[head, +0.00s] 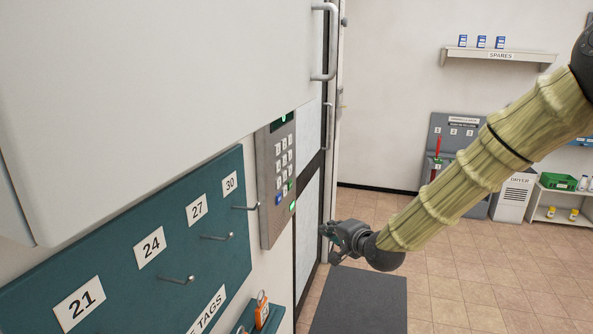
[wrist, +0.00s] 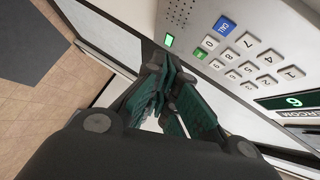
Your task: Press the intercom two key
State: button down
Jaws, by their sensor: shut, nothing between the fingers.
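The grey intercom panel (head: 265,190) is mounted on the wall, with a keypad, a green-lit display at its top and a small green light low down. Its two key (head: 284,145) is in the middle of the top row; it also shows in the wrist view (wrist: 267,81), where the panel is turned nearly upside down. My gripper (head: 327,240) is shut and empty, lower than the keypad and to its right in the head view. In the wrist view its fingertips (wrist: 165,75) are left of the keys, near the small green light. I see no contact with any key.
A white cabinet (head: 150,80) juts out above and left of the panel. A teal hook board (head: 120,235) with metal hooks is left of it. A door handle (head: 325,45) is up right. A dark mat (head: 360,302) lies on open floor.

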aim_at(283, 144)
jog(key=w+a+r+m+t+y, duration=0.1)
jog(key=w+r+t+y, duration=0.1)
jog(key=r, duration=1.7)
jog(key=shift+w+r+m+t+b, duration=0.2)
jog(key=shift+w+m+t+b, duration=0.25)
jog(key=shift+w, duration=0.5)
jog(key=shift+s+a+p+x, duration=0.2)
jog(key=shift+a+p+x, duration=0.45)
jog(key=shift+x, duration=1.5)
jog(key=shift+s+a+p+x, duration=0.25)
jog(key=shift+p+x, duration=0.7)
jog(key=shift+x, duration=1.15)
jog(key=shift+s+a+p+x, duration=0.3)
jog(key=shift+p+x, duration=0.5)
jog(key=shift+x, duration=1.35)
jog(key=shift+w, duration=0.1)
